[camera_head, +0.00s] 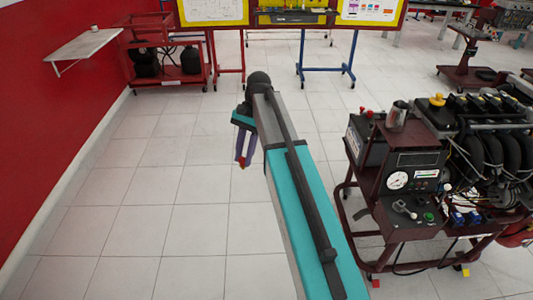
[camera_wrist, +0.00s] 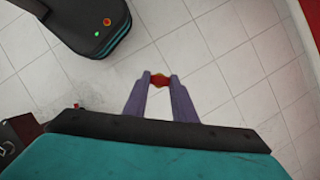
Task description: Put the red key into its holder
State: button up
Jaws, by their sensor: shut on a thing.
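My gripper (camera_head: 243,162) hangs over open floor in the head view, left of my arm and well apart from the engine trainer. Its purple fingers (camera_wrist: 160,82) are shut on the red key (camera_wrist: 160,80), which shows as a small red piece with yellowish edges between the fingertips in the wrist view. Most of the key is hidden by the fingers. The engine trainer (camera_head: 405,160) stands at the right with a dark control panel, a white gauge and a green button. I cannot make out the key's holder for certain.
A red wall (camera_head: 50,130) with a white shelf (camera_head: 85,45) runs along the left. A red cart (camera_head: 160,50) and yellow display boards (camera_head: 300,18) stand at the back. The tiled floor (camera_head: 170,210) between the wall and the trainer is clear.

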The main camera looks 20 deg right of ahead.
jog(key=a, duration=0.2)
jog(key=a+n, duration=0.1)
jog(key=shift+s+r, duration=0.15)
jog(key=shift+r, duration=0.15)
jog(key=shift+d, duration=0.1)
